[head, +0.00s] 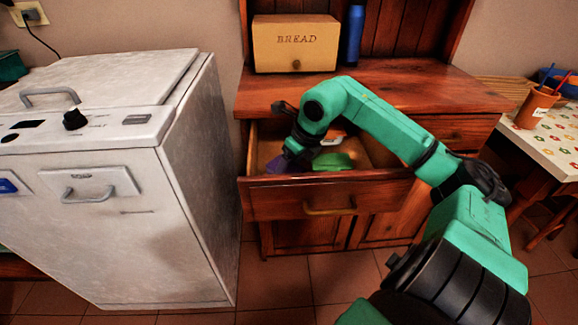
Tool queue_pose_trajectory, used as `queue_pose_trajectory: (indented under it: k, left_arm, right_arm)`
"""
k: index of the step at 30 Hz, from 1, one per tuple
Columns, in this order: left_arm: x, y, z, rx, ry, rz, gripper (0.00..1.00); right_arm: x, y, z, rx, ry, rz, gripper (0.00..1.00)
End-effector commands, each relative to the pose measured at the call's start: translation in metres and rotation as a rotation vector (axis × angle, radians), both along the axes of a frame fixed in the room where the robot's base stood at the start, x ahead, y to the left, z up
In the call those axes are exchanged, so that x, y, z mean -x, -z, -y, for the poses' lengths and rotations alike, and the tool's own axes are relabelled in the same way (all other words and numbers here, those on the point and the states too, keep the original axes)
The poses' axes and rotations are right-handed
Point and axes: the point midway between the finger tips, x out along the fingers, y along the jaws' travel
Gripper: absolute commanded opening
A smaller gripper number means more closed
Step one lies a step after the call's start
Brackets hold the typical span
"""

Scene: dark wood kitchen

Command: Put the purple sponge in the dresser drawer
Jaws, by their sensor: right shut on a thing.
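The dresser drawer (270,199) is pulled open below the wooden dresser top (400,85). My right gripper (284,160) reaches down into the left part of the open drawer. It is shut on the purple sponge (276,165), which shows at the drawer's left side, close to the front panel. Whether the sponge touches the drawer floor cannot be told. A green item (333,161) and a white item lie in the drawer to the right of the gripper. My left gripper is not in view.
A bread box (296,44) and a blue bottle (353,35) stand on the dresser top. A worn white appliance (195,190) stands close on the left. A table (560,140) with a terracotta pot (535,107) is at the right.

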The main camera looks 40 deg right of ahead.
Motion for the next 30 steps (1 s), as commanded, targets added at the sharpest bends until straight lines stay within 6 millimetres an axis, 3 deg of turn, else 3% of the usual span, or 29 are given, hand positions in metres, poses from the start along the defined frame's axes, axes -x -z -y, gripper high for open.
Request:
queue_pose_trajectory:
  k: [6, 7, 8, 9, 19, 30]
  left_arm:
    - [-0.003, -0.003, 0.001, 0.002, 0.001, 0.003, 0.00]
    - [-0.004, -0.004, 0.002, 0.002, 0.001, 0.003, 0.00]
    - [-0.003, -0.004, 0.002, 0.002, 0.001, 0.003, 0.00]
    - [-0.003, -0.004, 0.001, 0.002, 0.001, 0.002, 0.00]
    - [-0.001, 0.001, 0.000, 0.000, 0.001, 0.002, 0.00]
    - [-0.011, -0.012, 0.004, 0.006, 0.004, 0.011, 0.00]
  right_arm:
    - [0.000, 0.002, 0.000, 0.000, 0.000, 0.000, 0.21]
    - [0.000, 0.001, 0.000, 0.000, 0.000, 0.000, 0.84]
    - [0.000, 0.001, 0.000, 0.000, 0.000, 0.000, 0.96]
    - [0.000, 0.001, 0.000, 0.000, 0.000, 0.000, 1.00]
    - [0.002, -0.005, 0.001, 0.001, 0.000, 0.001, 1.00]
    - [0.037, -0.093, 0.005, 0.002, 0.000, 0.004, 1.00]
